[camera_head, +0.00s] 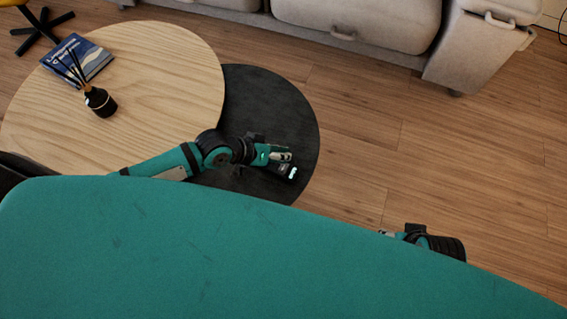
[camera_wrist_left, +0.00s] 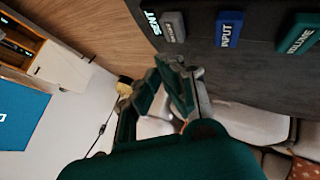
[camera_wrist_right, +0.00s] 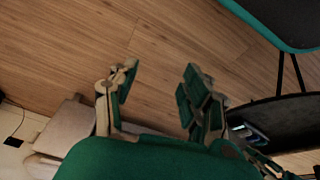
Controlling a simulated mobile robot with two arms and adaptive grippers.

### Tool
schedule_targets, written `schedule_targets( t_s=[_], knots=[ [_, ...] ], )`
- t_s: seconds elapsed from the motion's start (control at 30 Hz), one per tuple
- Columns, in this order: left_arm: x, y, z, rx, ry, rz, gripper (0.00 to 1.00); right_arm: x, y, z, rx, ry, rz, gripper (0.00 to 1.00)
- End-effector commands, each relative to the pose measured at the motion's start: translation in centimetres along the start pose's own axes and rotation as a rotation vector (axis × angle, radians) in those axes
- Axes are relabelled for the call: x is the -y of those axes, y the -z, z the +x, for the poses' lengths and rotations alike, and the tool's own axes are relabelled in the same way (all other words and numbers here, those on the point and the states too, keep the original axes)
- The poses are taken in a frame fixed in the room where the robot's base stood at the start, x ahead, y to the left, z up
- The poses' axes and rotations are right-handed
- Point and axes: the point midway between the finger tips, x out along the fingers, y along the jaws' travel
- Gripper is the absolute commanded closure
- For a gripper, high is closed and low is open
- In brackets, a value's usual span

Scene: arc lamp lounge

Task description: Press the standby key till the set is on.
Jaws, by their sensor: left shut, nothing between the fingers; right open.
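In the left wrist view a dark panel carries a grey key (camera_wrist_left: 173,27), a blue key marked INPUT (camera_wrist_left: 228,29) and a green key marked VOLUME (camera_wrist_left: 298,34). White lettering beside the grey key is partly cut off, and I cannot read it surely as standby. My left gripper (camera_head: 285,157) is shut and empty, over the black round table, close to a small dark device with a pale bright patch (camera_head: 292,173). Its fingertips (camera_wrist_left: 176,72) appear apart from the keys. My right gripper (camera_wrist_right: 158,84) is open and empty above the floor, mostly hidden in the head view.
The black round table (camera_head: 270,95) adjoins a pale wooden table (camera_head: 165,70) with a blue book (camera_head: 78,58) and a dark reed diffuser (camera_head: 100,101). A light sofa (camera_head: 360,22) stands at the back. Wooden floor (camera_head: 400,130) on the right is clear.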

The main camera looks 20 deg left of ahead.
Motion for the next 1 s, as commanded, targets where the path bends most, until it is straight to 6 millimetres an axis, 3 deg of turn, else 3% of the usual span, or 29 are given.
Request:
schedule_targets(
  t_s=[1.0],
  knots=[
    [-1.5,1.5,-2.0,-0.001,-0.001,0.0,1.0,0.5,-3.3,9.5,0.057,0.009,-0.009,0.52]
  ],
)
